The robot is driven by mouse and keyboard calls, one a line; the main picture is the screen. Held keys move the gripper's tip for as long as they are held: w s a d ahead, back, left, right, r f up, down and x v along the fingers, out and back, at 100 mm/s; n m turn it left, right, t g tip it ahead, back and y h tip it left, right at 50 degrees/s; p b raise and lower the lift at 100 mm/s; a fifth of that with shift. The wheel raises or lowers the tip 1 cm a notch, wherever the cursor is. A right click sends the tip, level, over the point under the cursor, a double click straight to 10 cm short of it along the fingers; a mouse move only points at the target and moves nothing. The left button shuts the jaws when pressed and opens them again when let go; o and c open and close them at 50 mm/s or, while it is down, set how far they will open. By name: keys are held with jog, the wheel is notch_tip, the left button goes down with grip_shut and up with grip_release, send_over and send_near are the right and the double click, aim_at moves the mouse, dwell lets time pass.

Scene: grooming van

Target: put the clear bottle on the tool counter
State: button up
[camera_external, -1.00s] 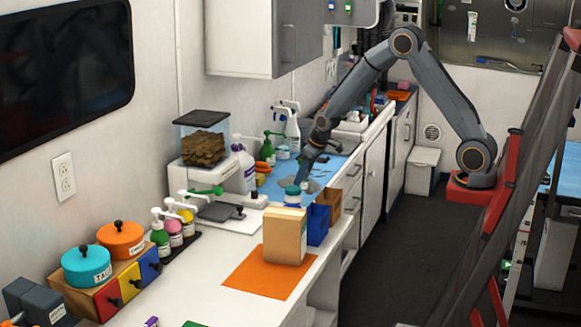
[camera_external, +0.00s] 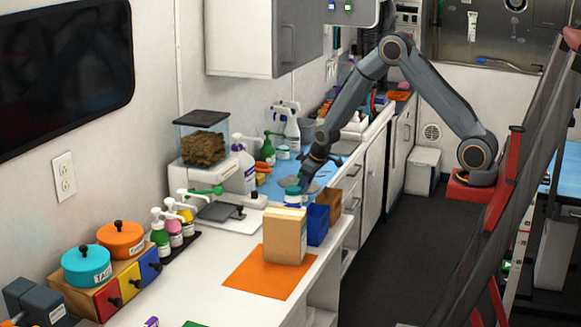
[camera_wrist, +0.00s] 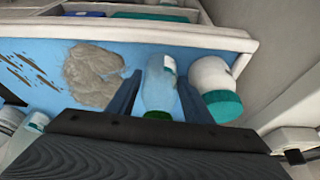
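The clear bottle (camera_wrist: 160,82), pale with a green cap (camera_wrist: 157,115), shows in the wrist view on the blue surface (camera_wrist: 38,58). My gripper (camera_wrist: 160,97) has one finger on each side of it; the fingers look apart, with no firm contact visible. In the external view my gripper (camera_external: 306,180) is low over the blue surface (camera_external: 272,188), just behind a teal-lidded jar. I cannot make out the clear bottle there. Which surface is the tool counter is not marked.
A grey-brown clump (camera_wrist: 92,72) lies to the left. In the external view a tan box (camera_external: 285,238), blue bin (camera_external: 317,225) and scale (camera_external: 225,213) stand nearer the camera. An orange mat (camera_external: 252,275) has free room.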

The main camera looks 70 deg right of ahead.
jog(key=shift+r, duration=0.1)
jog(key=shift+s+r, duration=0.1)
jog(key=shift+r, duration=0.4)
jog(key=b+v, duration=0.2)
jog(key=v, duration=0.9)
jog(key=s+a+f+g, duration=0.1)
jog(key=s+a, duration=0.1)
jog(key=s, duration=0.7)
jog(key=s+a+f+g, duration=0.1)
jog(key=s+a, duration=0.2)
jog(key=s, duration=0.5)
jog(key=s+a+f+n+g, duration=0.1)
jog(key=s+a+g, duration=0.1)
jog(key=s, duration=0.7)
jog(key=shift+s+a, duration=0.3)
jog(key=shift+a, duration=0.25)
